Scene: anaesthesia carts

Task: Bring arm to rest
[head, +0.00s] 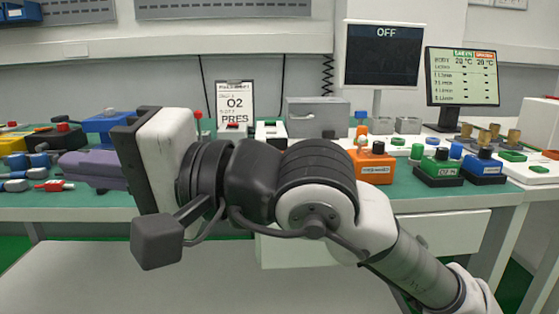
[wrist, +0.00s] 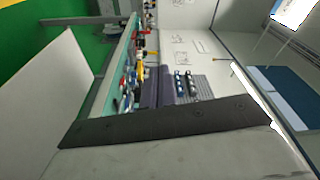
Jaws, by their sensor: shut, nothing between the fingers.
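My arm reaches up from the lower right of the head view and stretches left across the front of the bench. My gripper (head: 128,160) is at its left end, a pale hand with a dark front edge, turned sideways. The gripper is shut with nothing held. In the wrist view the dark edge of my gripper (wrist: 165,122) crosses the lower part of the picture. The fingertips do not show clearly. A purple device (head: 92,168) appears just left of the gripper in the head view; I cannot tell the gap between them.
The green-topped bench (head: 490,200) holds several coloured devices, including an orange box (head: 375,166) and a grey case (head: 318,117). A dark screen reading OFF (head: 383,55) and a lit monitor (head: 462,77) stand behind. A pale surface (head: 60,275) lies in front, bare where visible.

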